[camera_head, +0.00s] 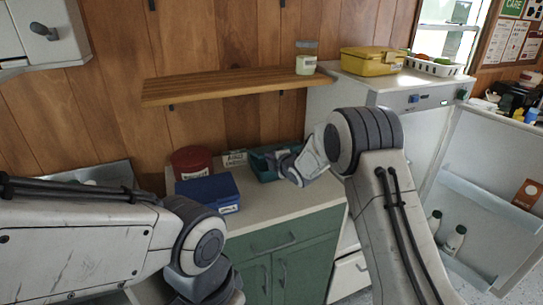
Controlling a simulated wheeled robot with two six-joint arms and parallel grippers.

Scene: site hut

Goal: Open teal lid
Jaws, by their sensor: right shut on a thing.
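A teal box (257,168) stands at the back of the counter, against the wood wall, and its lid is partly covered by my gripper. My right gripper (280,160) reaches in from the right over the box and is shut on the teal lid. The fingertips are small and partly hidden, and I cannot tell how far the lid is raised. My left arm crosses the lower left, and its gripper is out of the picture.
A blue box (208,193) and a dark red round tin (192,162) stand left of the teal box on the counter (283,203). At right, the fridge door (490,190) is open.

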